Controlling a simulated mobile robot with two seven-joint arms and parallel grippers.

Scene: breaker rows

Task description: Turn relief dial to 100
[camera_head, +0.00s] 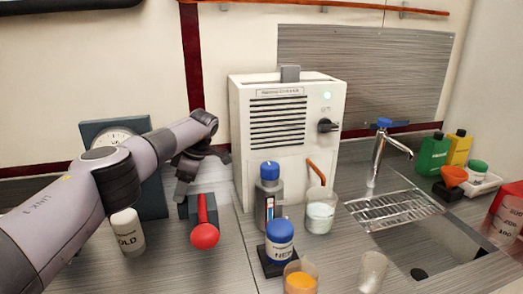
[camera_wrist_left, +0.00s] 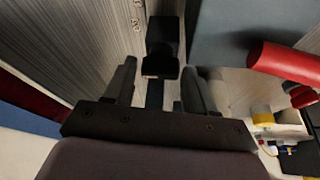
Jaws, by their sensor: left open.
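My left gripper (camera_head: 185,180) hangs beside the blue-grey panel (camera_head: 153,203), behind the red-ended lever (camera_head: 205,236). In the left wrist view the left gripper (camera_wrist_left: 158,85) is open, its two dark fingers apart. A black block-like part (camera_wrist_left: 162,45) shows beyond and between the fingertips; it may be the relief dial, but I cannot tell for sure. Small number-like marks (camera_wrist_left: 137,15) are on the grey brushed surface beside it, too blurred to read. I see no clear contact with it. A round white gauge (camera_head: 112,139) is partly hidden behind my left arm.
The red lever shows in the left wrist view (camera_wrist_left: 285,63), right of the fingers. A white machine (camera_head: 288,140) with a black knob (camera_head: 327,125) stands to the right. Bottles and beakers, including a blue-capped bottle (camera_head: 269,190), stand in front. A white-bodied bottle (camera_head: 128,232) is below my arm.

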